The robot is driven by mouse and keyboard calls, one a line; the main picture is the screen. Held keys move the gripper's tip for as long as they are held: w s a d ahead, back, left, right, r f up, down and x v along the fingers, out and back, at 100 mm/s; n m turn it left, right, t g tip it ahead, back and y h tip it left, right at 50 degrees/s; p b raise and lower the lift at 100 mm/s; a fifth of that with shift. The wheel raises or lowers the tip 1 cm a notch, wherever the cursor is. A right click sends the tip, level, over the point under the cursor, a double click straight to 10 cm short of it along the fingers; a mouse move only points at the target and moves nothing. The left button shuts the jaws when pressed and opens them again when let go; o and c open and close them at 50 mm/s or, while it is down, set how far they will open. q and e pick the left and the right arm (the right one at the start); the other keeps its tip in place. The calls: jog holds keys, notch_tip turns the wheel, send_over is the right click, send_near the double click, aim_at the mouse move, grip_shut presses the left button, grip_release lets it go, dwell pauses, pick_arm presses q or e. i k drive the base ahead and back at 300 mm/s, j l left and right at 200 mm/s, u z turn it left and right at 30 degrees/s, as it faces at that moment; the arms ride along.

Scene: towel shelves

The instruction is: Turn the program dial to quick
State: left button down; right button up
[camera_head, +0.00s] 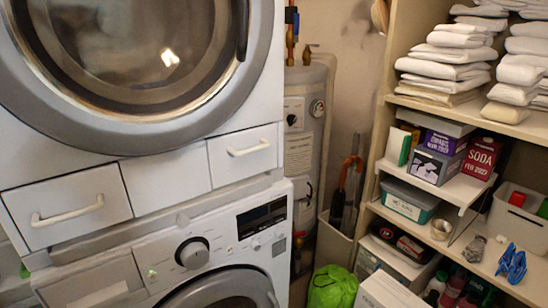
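The program dial (192,253) is a round silver-grey knob with a dark rim, on the white control panel of the lower washing machine (160,272). Small marks surround the dial, but they are too small to read, so I cannot tell its setting or which mark is quick. A dark display (262,216) sits to the right of the dial. Neither of my grippers shows in the head view.
A dryer (130,70) with a round door and two handled drawers is stacked above. A grey tank (303,130) and a green bag (332,287) stand right of the machines. Shelves (460,188) with towels and boxes fill the right side.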

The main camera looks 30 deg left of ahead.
aim_at(194, 256)
jog(key=u, duration=1.6)
